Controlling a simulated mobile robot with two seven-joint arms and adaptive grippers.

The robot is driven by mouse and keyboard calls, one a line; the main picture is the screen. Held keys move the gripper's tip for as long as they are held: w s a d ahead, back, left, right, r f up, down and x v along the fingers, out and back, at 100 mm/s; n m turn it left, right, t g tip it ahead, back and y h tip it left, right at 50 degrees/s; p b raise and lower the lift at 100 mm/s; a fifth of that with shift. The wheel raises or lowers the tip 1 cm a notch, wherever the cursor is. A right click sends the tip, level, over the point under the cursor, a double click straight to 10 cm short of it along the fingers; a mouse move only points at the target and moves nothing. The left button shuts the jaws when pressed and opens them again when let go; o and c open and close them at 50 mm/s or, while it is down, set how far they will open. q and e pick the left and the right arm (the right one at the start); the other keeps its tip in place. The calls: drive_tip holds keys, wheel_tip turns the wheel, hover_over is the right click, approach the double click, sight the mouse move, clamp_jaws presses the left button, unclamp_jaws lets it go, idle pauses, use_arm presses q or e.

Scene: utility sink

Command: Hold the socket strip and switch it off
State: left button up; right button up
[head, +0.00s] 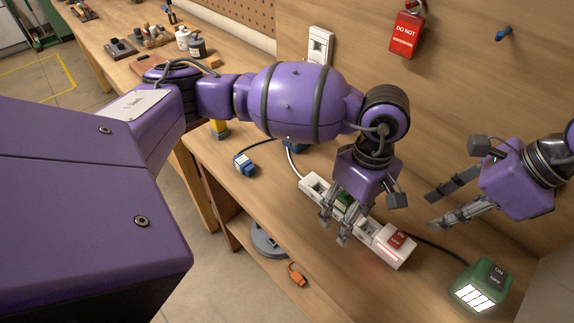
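The white socket strip (312,184) lies diagonally on the bench. Its red switch (397,240) is at the near right end and has light lettering, which seems to read ON. A green plug (344,202) sits in the strip, partly hidden by my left gripper. My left gripper (335,226) points down over the middle of the strip. Its fingertips overlap the strip in the picture, and whether they grip it is hidden. My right gripper (437,207) is to the right, above the bench, with its fingers apart and empty, away from the switch.
A green lamp box (480,285) with lit white panels stands at the lower right, with a black cable leading towards it. A blue plug (244,164) lies left of the strip.

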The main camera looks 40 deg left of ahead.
use_arm(q)
drive_tip(key=shift+n+t, duration=0.6)
drive_tip(key=shift+t, duration=0.1)
drive_tip(key=w, duration=0.1)
drive_tip(key=w+r, duration=0.2)
drive_tip(key=shift+w+d, duration=0.25)
drive_tip(key=shift+w, duration=0.15)
drive_tip(key=shift+w+f, duration=0.1)
drive_tip(key=shift+w, duration=0.2)
wheel_tip(320, 180, down, 8)
drive_tip(key=shift+r, duration=0.25)
